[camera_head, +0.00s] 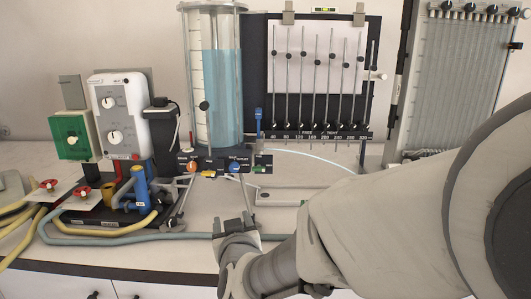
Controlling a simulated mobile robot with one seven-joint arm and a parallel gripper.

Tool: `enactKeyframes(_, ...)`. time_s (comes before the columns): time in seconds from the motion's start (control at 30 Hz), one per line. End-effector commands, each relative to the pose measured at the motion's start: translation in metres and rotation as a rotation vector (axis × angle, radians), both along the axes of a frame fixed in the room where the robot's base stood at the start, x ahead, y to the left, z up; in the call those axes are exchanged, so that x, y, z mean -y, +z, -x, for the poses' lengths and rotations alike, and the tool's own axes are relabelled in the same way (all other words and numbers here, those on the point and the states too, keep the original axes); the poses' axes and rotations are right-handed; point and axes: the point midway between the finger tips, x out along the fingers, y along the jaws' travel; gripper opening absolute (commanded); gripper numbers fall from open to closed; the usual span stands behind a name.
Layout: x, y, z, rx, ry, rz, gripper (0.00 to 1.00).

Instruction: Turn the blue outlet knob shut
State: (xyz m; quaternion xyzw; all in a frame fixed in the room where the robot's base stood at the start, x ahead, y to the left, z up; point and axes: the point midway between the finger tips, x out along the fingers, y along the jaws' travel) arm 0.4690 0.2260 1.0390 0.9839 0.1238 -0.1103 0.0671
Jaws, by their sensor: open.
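The blue outlet knob (236,167) sits on the dark panel (212,166) at the foot of the clear cylinder, right of an orange knob (192,167). The panel reads "OUTLET" beside the blue knob. My gripper (236,226) is below the knob in the picture, at the end of my arm coming in from the right. It is open, and no object shows between its fingers. It is apart from the knob. The exact turn angle of the knob is too small to read.
The tall cylinder (221,95) holds bluish water. A manometer board (314,75) stands right of it. White and green control boxes (121,104) stand left. Blue and yellow hoses (130,240) and red valves (82,191) lie at the left front.

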Motion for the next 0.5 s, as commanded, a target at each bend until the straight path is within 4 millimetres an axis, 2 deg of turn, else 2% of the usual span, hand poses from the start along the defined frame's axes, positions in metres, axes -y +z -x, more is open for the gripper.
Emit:
enactKeyframes(0.03,-0.007,0.012,-0.001,0.024,-0.013,0.006,0.64)
enactKeyframes(0.2,-0.019,0.027,0.001,0.133,-0.094,0.044,0.64)
enactKeyframes(0.5,-0.02,0.039,0.014,0.241,-0.207,0.119,0.64)
